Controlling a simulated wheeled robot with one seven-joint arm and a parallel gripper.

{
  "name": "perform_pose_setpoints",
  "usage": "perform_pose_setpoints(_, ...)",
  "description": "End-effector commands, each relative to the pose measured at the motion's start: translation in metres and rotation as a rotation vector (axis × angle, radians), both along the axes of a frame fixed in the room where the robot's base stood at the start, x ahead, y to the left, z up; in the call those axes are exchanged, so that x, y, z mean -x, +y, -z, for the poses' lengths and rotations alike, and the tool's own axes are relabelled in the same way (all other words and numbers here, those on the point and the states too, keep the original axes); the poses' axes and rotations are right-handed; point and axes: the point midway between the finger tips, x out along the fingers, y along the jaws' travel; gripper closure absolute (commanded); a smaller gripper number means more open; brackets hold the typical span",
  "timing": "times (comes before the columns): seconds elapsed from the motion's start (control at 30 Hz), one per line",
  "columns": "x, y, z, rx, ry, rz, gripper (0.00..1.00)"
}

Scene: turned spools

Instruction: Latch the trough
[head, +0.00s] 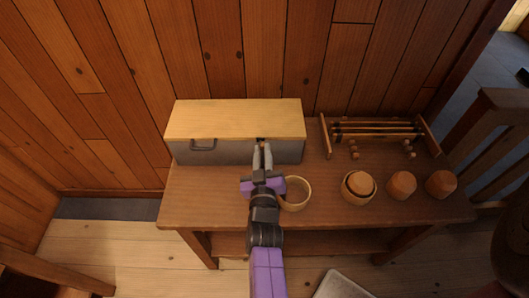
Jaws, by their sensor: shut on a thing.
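The trough (231,156) is a grey box at the back left of the wooden table. Its light wooden lid (233,118) lies down flat on top. A dark handle (203,146) is on the left of its front face. My gripper (262,152) is at the front face, right of the middle, just under the lid's front edge. Its fingers are shut on a small dark part there, most likely the latch (261,140). The fingers largely hide this part, so I cannot tell its position.
A pale open bowl (295,194) stands close to the right of my wrist. Further right are a bowl with a rounded wooden piece (361,184) in it and two wooden pieces (402,184). A wooden rack with rods (375,130) stands behind them. A plank wall is directly behind the table.

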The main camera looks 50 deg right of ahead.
Motion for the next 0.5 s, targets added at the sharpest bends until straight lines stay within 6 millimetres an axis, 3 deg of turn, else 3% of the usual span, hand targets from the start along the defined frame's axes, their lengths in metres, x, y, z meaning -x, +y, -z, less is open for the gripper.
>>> perform_pose_setpoints(0.5,-0.0022,0.0023,-0.0001,0.037,0.050,-0.002,1.00)
